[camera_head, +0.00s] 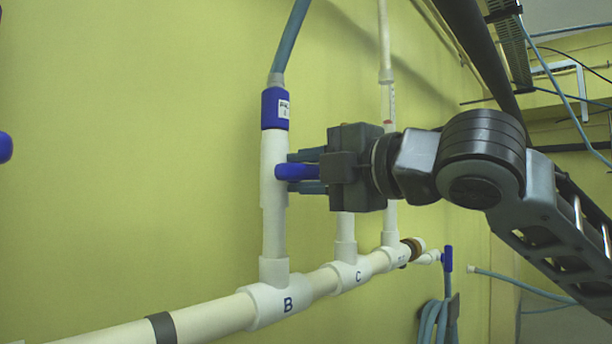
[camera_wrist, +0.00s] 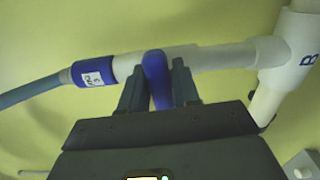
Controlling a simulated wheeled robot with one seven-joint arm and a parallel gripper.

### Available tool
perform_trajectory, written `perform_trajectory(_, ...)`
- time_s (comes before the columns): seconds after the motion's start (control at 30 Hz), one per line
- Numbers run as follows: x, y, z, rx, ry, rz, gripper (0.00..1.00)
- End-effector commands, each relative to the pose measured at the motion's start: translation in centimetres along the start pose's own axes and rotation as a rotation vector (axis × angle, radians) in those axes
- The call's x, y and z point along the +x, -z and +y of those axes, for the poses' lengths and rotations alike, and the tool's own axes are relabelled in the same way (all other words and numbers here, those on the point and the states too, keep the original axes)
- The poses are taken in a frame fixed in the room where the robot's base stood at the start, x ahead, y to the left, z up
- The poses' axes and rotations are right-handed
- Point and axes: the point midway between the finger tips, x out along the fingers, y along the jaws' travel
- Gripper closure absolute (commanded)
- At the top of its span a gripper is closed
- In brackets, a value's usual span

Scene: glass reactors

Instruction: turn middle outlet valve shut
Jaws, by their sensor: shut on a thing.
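A blue valve handle (camera_head: 296,171) sits on the white vertical pipe (camera_head: 273,213) above the tee marked B (camera_head: 283,299). The handle sticks out from the pipe toward my gripper, to the right in the head view. My gripper (camera_head: 306,171) is shut on this handle, with one finger on each side of it. In the wrist view the blue handle (camera_wrist: 157,80) stands between the two dark fingers (camera_wrist: 158,88), crosswise to the pipe. The handle's outer end is hidden by my gripper body.
A blue collar with a label (camera_head: 276,108) and a hose (camera_head: 290,40) top the pipe. Pipe C (camera_head: 346,238) and another riser stand behind my gripper. A blue-handled valve (camera_head: 447,258) and coiled hose (camera_head: 435,320) are lower right. A blue part (camera_head: 5,147) shows at the left edge.

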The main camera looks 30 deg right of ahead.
Motion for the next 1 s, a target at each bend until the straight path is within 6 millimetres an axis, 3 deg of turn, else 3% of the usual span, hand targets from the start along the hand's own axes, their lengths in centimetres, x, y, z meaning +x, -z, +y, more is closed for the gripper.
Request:
perform_trajectory(0.67,0.02,-0.11,-0.21,0.065,0.004,-0.003,0.99)
perform_trajectory(0.7,0.02,-0.11,-0.21,0.065,0.004,-0.003,0.67)
perform_trajectory(0.87,0.02,-0.08,-0.16,0.064,0.003,-0.002,0.52)
perform_trajectory(1.0,0.01,-0.05,-0.13,0.063,0.002,-0.002,0.51)
